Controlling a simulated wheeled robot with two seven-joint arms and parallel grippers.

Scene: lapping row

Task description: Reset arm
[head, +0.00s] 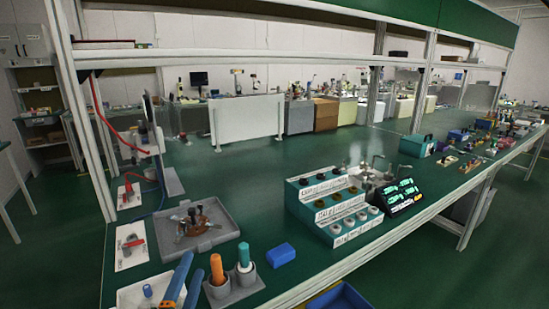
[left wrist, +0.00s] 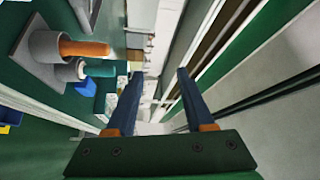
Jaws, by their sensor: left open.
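My left gripper (head: 192,264) is at the bottom left of the head view, its two blue fingers pointing up and away over the near end of the green bench (head: 262,170). In the left wrist view its fingers (left wrist: 160,75) are spread apart with nothing between them. An orange-handled tool (head: 217,268) and a teal-handled tool (head: 244,254) stand in grey holders just right of the gripper. They also show at the upper left of the left wrist view, as the orange handle (left wrist: 84,48) and the teal handle (left wrist: 98,69). My right gripper is not in view.
A grey tray (head: 231,229) holding a brown metal part lies beyond the gripper. A blue block (head: 280,254) sits right of the holders. A stepped rack (head: 322,226) and a lit display (head: 401,205) stand farther right. A frame post (head: 90,135) rises at left. Mid-bench is clear.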

